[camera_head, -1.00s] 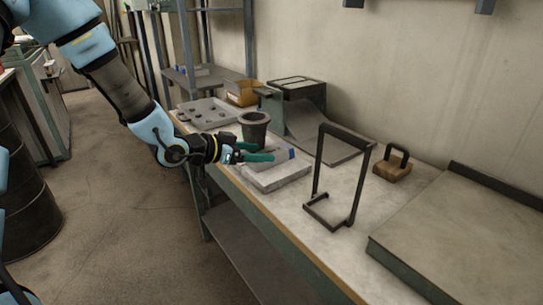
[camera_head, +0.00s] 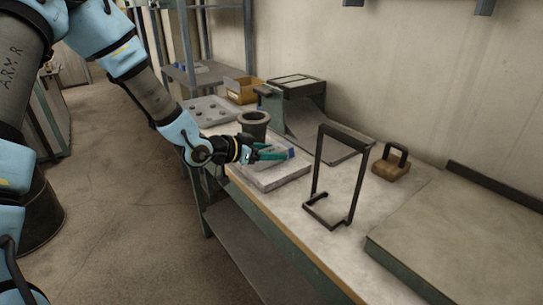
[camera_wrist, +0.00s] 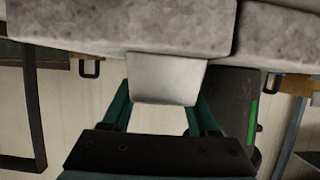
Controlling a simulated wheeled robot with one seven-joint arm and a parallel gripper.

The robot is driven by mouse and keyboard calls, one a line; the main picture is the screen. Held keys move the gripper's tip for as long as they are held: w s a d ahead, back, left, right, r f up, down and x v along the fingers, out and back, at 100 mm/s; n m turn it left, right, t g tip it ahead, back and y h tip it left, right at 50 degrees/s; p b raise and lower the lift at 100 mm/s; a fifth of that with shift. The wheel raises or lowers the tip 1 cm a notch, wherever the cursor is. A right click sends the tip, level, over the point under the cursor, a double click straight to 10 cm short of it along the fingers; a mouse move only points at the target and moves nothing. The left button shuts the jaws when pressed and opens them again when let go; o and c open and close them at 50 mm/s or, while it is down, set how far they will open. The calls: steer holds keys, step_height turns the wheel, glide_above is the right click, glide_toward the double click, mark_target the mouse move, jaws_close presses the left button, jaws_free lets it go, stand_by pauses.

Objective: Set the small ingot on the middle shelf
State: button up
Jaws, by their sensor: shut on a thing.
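My gripper (camera_head: 274,152) is shut on the small ingot, with its green fingers on either side. In the wrist view the ingot (camera_wrist: 165,80) is a plain light grey, tapered block between the fingertips (camera_wrist: 163,104). In the head view the fingers mostly cover it, and a blue patch shows at the far end. It is right at the pale grey slab (camera_head: 278,178) on the bench; I cannot tell whether they touch. A grey metal rack stands at the back left, with a shelf (camera_head: 190,76) in view; its full set of levels is not visible.
A dark crucible (camera_head: 254,125) stands just behind my gripper. A holed tray (camera_head: 210,110), a yellow-brown bin (camera_head: 243,90) and a dark machine (camera_head: 292,103) are farther back. A black upright frame (camera_head: 316,165) and a handled block (camera_head: 391,164) stand to the right.

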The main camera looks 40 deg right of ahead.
jaws_close()
steer(key=shift+r, duration=0.15)
stand_by(0.4)
